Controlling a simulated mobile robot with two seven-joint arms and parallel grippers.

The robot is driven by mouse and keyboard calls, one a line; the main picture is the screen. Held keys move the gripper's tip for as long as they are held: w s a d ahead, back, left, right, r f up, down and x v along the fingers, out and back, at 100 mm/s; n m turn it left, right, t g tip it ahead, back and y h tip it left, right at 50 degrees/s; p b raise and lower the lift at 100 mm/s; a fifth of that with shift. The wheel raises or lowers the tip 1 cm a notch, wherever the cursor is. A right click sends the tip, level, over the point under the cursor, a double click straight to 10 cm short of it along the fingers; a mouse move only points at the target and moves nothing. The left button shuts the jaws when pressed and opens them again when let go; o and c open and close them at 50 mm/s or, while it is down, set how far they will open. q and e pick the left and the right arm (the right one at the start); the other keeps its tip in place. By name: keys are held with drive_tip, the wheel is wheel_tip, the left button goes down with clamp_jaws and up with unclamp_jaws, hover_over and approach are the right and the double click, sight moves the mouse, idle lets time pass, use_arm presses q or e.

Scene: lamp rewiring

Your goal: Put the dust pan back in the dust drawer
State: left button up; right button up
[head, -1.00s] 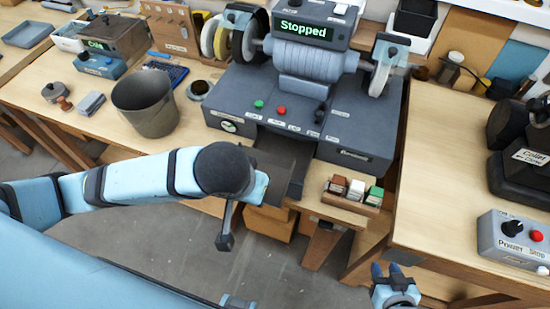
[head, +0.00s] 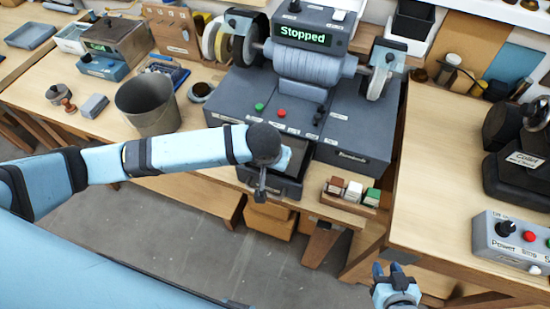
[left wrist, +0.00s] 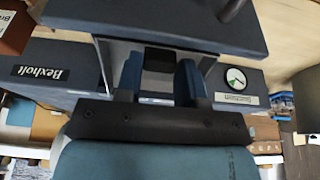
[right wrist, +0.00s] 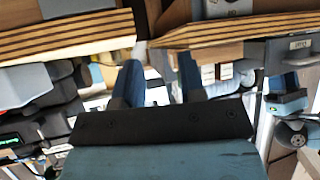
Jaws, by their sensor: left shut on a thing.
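The dust drawer (head: 268,184) stands pulled out below the grinder; its front panel (left wrist: 160,25) and side walls show in the left wrist view. My left gripper (left wrist: 158,82) is down at the drawer, its fingers between the side walls. It is shut on what seems to be the dust pan (head: 299,150), a dark grey piece at the drawer's opening, largely hidden by my wrist. I cannot tell whether the pan rests on the drawer floor. My right gripper (head: 387,269) is open and empty, low at the right; its spread fingers show in the right wrist view (right wrist: 158,85).
The grinder (head: 310,100) reads "Stopped". A bucket (head: 147,105) stands left of it on the bench. A rack of small coloured blocks (head: 351,192) sits right of the drawer. A control box (head: 510,240) stands on the right bench. The floor before the drawer is clear.

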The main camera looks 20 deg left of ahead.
use_arm(q)
drive_tip(key=shift+x, duration=0.8)
drive_tip(key=shift+w+r+g+p, duration=0.55)
drive_tip(key=shift+w+g+p, duration=0.2)
drive_tip(key=shift+g+p, duration=0.35)
drive_tip(key=shift+w+g, duration=0.3)
drive_tip(key=shift+g, duration=0.1)
drive_tip(key=shift+f+p, duration=0.4)
drive_tip(key=shift+f, duration=0.55)
drive_tip(key=shift+s+f, duration=0.1)
drive_tip(key=o, duration=0.9)
drive_tip(key=shift+f, duration=0.1)
